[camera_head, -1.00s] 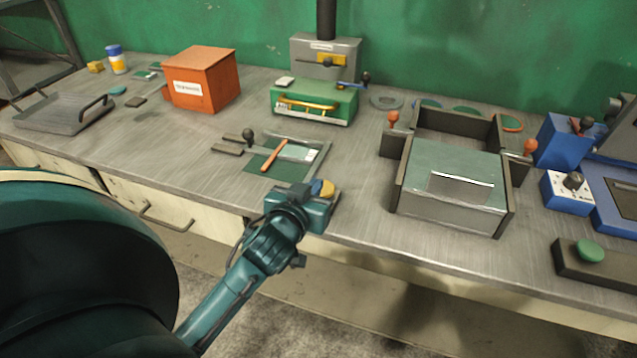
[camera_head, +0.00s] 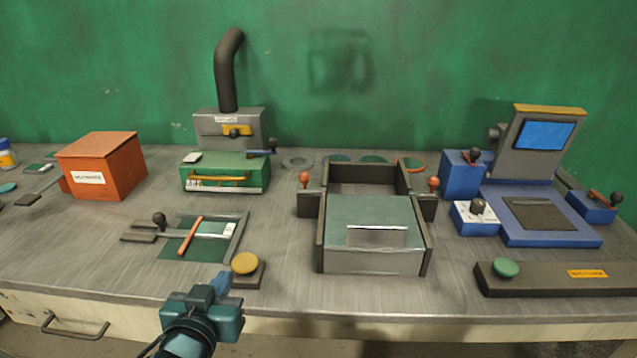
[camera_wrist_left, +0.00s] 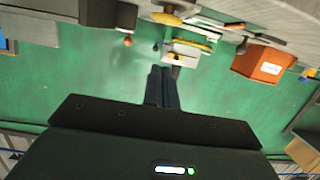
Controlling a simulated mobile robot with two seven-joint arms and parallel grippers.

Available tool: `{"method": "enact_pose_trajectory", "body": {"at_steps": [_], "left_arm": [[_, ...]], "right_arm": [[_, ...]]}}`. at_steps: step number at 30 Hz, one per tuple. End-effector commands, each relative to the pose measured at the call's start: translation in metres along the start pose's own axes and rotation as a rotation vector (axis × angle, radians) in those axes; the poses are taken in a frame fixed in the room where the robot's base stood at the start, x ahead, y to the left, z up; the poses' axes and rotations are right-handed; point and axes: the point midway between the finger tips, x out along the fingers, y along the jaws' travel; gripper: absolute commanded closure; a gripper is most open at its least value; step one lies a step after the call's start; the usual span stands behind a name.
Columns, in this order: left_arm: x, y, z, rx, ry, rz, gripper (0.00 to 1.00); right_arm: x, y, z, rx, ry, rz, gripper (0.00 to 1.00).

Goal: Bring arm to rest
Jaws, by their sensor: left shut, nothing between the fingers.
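My left gripper (camera_head: 219,284) comes in at the bottom of the head view, at the front edge of the workbench (camera_head: 282,291). Its blue-grey fingertips are together and hold nothing. They lie next to the yellow round button (camera_head: 245,264) on its dark base; I cannot tell whether they touch it. In the left wrist view the closed fingers (camera_wrist_left: 162,86) point toward the green wall, with the bench upside down at the top. My right gripper is not in view.
An orange box (camera_head: 118,176), a green case (camera_head: 225,176) and a tray-like fixture (camera_head: 372,222) stand on the bench. A blue machine with a screen (camera_head: 543,135) is at right, behind a green button (camera_head: 505,268). A drawer handle (camera_head: 75,328) juts below the front edge.

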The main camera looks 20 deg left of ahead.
Motion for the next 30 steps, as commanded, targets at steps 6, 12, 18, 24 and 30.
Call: {"method": "enact_pose_trajectory", "body": {"at_steps": [6,12,18,24,30], "left_arm": [[-0.004,0.028,0.044,0.056,-0.100,0.108,1.00],[-0.040,0.082,0.141,0.142,-0.280,0.342,1.00],[-0.077,0.109,0.195,0.171,-0.366,0.471,1.00],[-0.083,0.113,0.203,0.174,-0.375,0.489,1.00],[-0.082,0.113,0.203,0.174,-0.375,0.488,1.00]], "right_arm": [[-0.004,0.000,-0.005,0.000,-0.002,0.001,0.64],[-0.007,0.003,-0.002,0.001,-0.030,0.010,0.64],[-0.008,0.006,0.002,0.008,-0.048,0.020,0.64],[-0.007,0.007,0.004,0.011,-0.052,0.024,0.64],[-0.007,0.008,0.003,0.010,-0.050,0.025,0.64]]}}
